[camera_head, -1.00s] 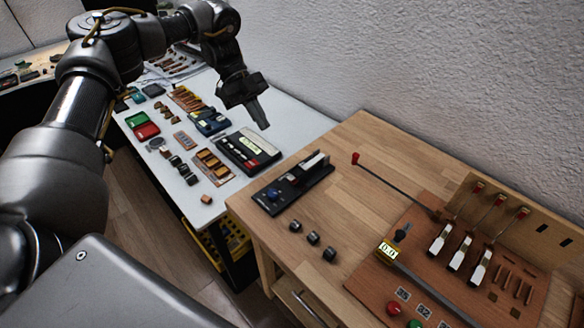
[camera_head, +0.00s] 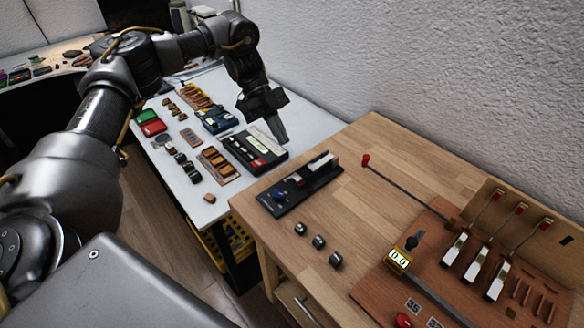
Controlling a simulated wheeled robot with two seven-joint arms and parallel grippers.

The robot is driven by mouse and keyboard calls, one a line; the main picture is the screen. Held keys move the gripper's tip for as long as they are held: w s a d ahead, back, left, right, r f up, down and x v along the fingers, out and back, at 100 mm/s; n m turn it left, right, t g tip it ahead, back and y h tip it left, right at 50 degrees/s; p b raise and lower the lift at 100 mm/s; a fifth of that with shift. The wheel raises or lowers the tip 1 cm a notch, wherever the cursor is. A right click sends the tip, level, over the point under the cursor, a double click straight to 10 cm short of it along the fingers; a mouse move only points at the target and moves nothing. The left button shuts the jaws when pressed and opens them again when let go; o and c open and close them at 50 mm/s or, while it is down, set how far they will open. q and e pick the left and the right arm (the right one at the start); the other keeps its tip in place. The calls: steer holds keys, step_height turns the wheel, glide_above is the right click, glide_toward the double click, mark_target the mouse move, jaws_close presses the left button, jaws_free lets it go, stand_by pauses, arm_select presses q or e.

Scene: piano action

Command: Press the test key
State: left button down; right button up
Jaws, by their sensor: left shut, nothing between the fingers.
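A black device (camera_head: 290,197) with a blue knob lies on the wooden bench, and a white key (camera_head: 319,163) sits at its far end. It may be the test key, but no label is readable. My left gripper (camera_head: 279,136) is shut and empty, pointing down. In the picture its tips are up and left of the white key, apart from it, in front of a black meter-like box (camera_head: 256,149) on the white table. Whether the tips touch that box cannot be told. My right gripper is not in view.
On the bench (camera_head: 390,135), a brown board (camera_head: 450,290) holds several white-and-red key levers and a small display (camera_head: 397,259). A red-tipped rod (camera_head: 366,160) reaches over the bench. Several dark knobs (camera_head: 318,242) stand in front. A textured wall (camera_head: 420,70) bounds the back.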

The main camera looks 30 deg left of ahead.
mark_target(314, 168)
arm_select(q)
steer(key=x, duration=0.6)
steer(key=shift+d+f, duration=0.1)
steer(key=shift+f, duration=0.05)
step_height(314, 168, down, 2)
steer(key=shift+f, duration=0.95)
